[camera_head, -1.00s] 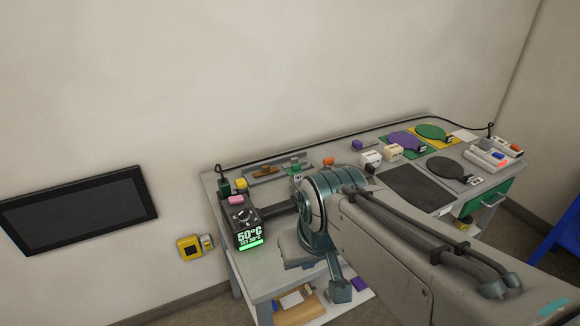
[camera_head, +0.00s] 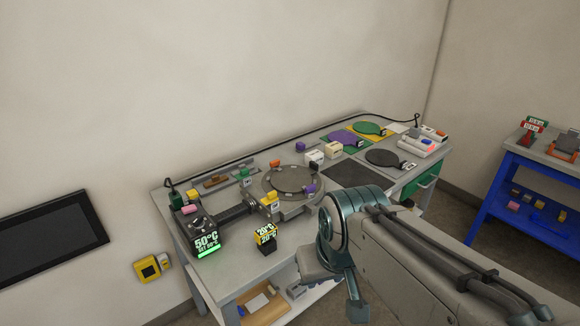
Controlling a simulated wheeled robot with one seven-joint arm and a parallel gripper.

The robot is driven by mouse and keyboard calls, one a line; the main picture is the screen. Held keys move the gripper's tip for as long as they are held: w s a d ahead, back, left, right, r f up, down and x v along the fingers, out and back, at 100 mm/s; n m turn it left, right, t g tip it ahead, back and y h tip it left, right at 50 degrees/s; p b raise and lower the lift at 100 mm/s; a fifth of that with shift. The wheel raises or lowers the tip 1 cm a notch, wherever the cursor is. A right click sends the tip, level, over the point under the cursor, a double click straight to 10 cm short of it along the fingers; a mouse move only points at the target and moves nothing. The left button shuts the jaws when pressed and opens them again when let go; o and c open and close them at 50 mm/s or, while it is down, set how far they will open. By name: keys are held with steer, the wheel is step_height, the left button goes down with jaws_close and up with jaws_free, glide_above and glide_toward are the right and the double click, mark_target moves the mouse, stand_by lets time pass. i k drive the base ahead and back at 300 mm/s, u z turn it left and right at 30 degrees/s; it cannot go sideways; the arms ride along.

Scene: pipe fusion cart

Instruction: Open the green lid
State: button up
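A flat green disc (camera_head: 369,128), the only round lid-like green thing I see, lies on a yellow mat (camera_head: 388,131) at the back right of the workbench. It appears to lie flat, with a small dark-and-white piece at its right edge. My gripper (camera_head: 340,284) hangs below the teal wrist at the front of the bench, well apart from the green disc. Its fingers are partly hidden by the wrist and cannot be read clearly. I see nothing held in it.
A purple disc (camera_head: 344,138) and a dark disc (camera_head: 384,158) lie near the green one. A round clamp machine (camera_head: 292,181) and a temperature display (camera_head: 207,243) stand on the left. A blue table (camera_head: 489,199) stands right, across open floor.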

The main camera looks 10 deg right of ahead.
mark_target(245, 173)
steer(key=z, duration=0.75)
steer(key=k, duration=1)
steer(key=z, duration=0.7)
steer(key=i, duration=0.95)
steer(key=u, duration=0.75)
steer(key=i, duration=1)
steer(key=u, duration=1.4)
steer(key=i, duration=0.45)
steer(key=u, duration=0.5)
